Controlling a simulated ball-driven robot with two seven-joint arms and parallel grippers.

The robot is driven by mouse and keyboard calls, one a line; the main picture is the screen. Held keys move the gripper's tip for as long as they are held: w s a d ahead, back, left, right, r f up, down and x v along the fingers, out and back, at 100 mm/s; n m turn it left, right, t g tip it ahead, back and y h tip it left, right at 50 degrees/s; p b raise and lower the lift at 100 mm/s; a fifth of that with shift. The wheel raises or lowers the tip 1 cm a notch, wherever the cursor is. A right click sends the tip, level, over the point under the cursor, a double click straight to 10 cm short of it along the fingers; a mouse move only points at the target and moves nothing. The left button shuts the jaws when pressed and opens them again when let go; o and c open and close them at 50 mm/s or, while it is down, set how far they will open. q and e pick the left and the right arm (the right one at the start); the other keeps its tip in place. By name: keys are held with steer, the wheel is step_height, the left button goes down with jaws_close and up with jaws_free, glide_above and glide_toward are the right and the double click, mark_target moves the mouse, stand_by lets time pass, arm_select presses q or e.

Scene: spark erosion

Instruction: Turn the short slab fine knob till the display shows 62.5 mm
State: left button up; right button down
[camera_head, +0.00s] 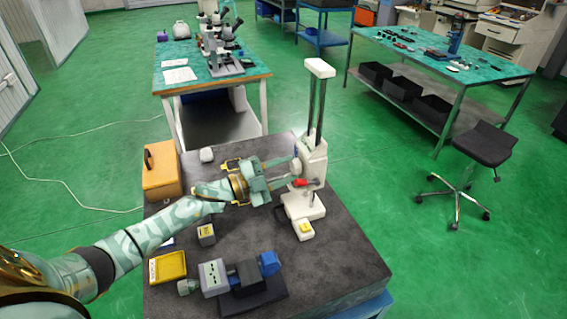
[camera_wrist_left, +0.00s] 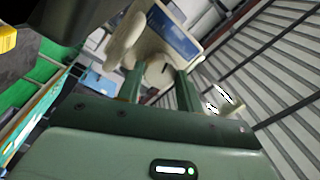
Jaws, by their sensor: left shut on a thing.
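A white column-type measuring instrument (camera_head: 313,160) stands upright on the dark stone plate. My left gripper (camera_head: 297,171) reaches it from the left, its two fingers at the instrument's carriage. In the left wrist view the fingers (camera_wrist_left: 160,84) close around a pale part on the carriage, taken to be the fine knob (camera_wrist_left: 160,72); its slab shape is mostly hidden. A blue display panel (camera_wrist_left: 175,35) shows above it at a slant, and I cannot read a number on it. A red part (camera_head: 307,183) sits just below the fingers. My right gripper is not in view.
The plate's front right is clear.

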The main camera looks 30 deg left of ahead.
arm_select(q)
steer(key=shift+n+p, duration=0.6)
steer(key=shift+n, duration=0.3)
steer(key=o, duration=0.7)
steer(key=b+v, duration=0.1)
steer(key=v, duration=1.5)
steer(key=shift+s+r, duration=0.1)
steer(key=shift+s, duration=0.15)
